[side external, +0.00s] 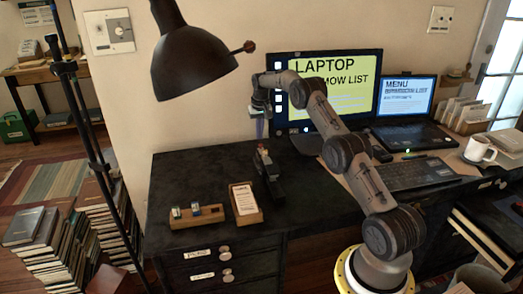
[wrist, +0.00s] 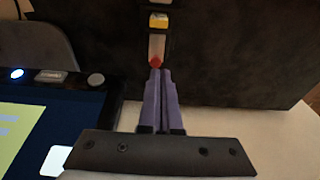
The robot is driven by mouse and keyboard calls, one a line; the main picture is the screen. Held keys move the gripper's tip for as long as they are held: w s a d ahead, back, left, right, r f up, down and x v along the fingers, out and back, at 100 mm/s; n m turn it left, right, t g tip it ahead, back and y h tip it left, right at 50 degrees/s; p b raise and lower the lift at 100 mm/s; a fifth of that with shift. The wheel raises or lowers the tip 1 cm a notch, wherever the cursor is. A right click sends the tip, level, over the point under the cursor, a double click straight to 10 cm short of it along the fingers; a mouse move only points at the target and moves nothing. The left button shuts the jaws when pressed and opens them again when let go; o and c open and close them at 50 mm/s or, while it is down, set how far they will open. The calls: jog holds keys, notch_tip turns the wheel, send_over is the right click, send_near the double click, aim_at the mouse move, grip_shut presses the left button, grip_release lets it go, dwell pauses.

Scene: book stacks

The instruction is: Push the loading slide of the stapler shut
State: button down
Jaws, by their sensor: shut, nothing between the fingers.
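The stapler (side external: 270,182) stands on the dark desk, a narrow dark body with a red tip at its upper end. In the wrist view, part of it (wrist: 157,46) shows as a pale strip with a red end and a yellow-and-white piece farther up. My gripper (side external: 259,136) is above the stapler, pointing down, with its purple fingers pressed together and empty. In the wrist view the fingertips (wrist: 160,72) appear just below the red end. I cannot tell whether they touch it. How far the loading slide stands out is too small to tell.
A wooden card tray (side external: 245,216) and a small wooden holder (side external: 197,221) sit left of the stapler on the desk (side external: 180,175). A monitor (side external: 333,85) stands behind my gripper. A black lamp (side external: 190,60) hangs at the left. The desk's back left is clear.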

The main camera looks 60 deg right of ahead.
notch_tip(320, 180, up, 4)
jog(key=shift+f, duration=0.1)
dwell(0.4)
jog(key=s+a+r+n+t+y, duration=0.1)
jog(key=s+a+r, duration=0.2)
jog(key=a+r, duration=0.45)
jog(key=s+a+r+n, duration=0.2)
jog(key=s+a+r, duration=0.15)
jog(key=a, duration=0.65)
jog(key=s+a+r+n+t+y, duration=0.1)
jog(key=s+a+r, duration=0.2)
jog(key=a+r, duration=0.45)
jog(key=s+a+r+n, duration=0.2)
jog(key=s+a, duration=0.8)
jog(key=s, duration=0.3)
jog(key=s+a+f+n+t, duration=0.1)
jog(key=s+a+f, duration=0.1)
jog(key=s, duration=0.5)
jog(key=s+a+f+n+t, duration=0.1)
jog(key=s+a+f+n, duration=0.1)
jog(key=s, duration=0.5)
jog(key=shift+f+h, duration=0.4)
jog(key=shift+f, duration=0.1)
